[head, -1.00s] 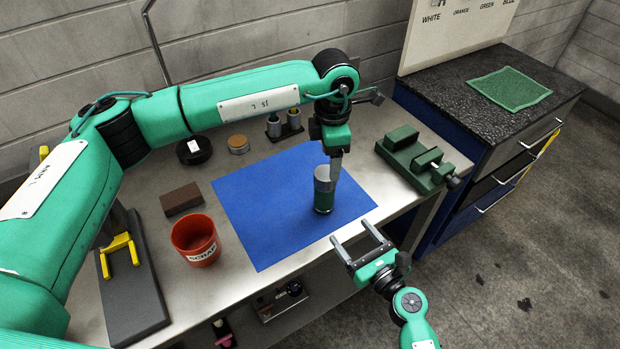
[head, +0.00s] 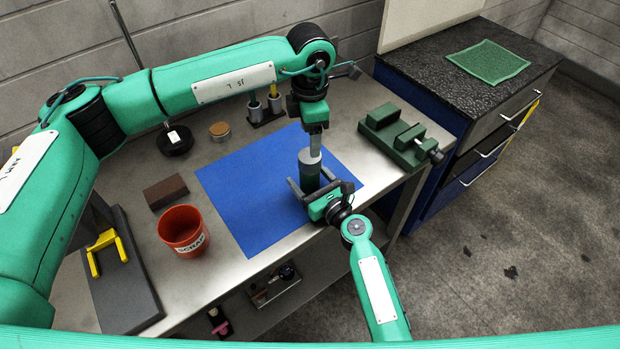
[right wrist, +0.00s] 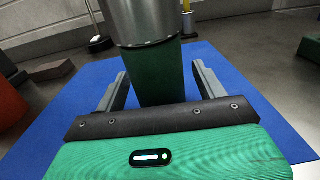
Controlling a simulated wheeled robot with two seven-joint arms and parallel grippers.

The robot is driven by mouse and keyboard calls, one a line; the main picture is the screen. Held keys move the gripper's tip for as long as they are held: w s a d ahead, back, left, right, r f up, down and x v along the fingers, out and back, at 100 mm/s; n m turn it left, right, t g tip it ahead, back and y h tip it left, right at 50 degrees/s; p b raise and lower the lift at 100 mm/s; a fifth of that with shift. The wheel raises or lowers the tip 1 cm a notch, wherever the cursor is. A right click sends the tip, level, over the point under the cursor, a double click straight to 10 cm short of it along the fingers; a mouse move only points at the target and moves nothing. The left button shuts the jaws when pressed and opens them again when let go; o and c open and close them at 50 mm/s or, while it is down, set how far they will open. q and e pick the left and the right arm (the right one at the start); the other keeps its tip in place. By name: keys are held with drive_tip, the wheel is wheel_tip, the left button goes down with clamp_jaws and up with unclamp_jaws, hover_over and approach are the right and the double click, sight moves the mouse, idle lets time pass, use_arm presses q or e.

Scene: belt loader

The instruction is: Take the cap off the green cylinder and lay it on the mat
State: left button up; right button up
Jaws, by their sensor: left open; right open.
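The green cylinder (head: 309,180) stands upright on the blue mat (head: 240,195), with its grey metal cap (head: 309,157) on top. Both also show in the right wrist view, the green body (right wrist: 163,80) below the silver cap (right wrist: 145,22). My left gripper (head: 314,151) points down from above at the cap, its jaws open; its fingertips overlap the cap's top edge, and contact is unclear. My right gripper (head: 308,184) is low at the mat's front right, open, with one finger on each side of the green body; gaps show beside it in the wrist view.
A red scrap bin (head: 184,231) and a brown block (head: 166,192) stand left of the mat. A green vise (head: 400,138) is right of it. A black round item (head: 175,140), a tan disc (head: 219,131) and a small holder (head: 265,110) are behind. The mat's left half is clear.

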use_arm(q)
drive_tip(key=shift+w+a, duration=0.1)
use_arm(e)
drive_tip(key=shift+w+a+f, duration=0.1)
drive_tip(key=shift+w+a, duration=0.25)
drive_tip(key=shift+w, duration=0.15)
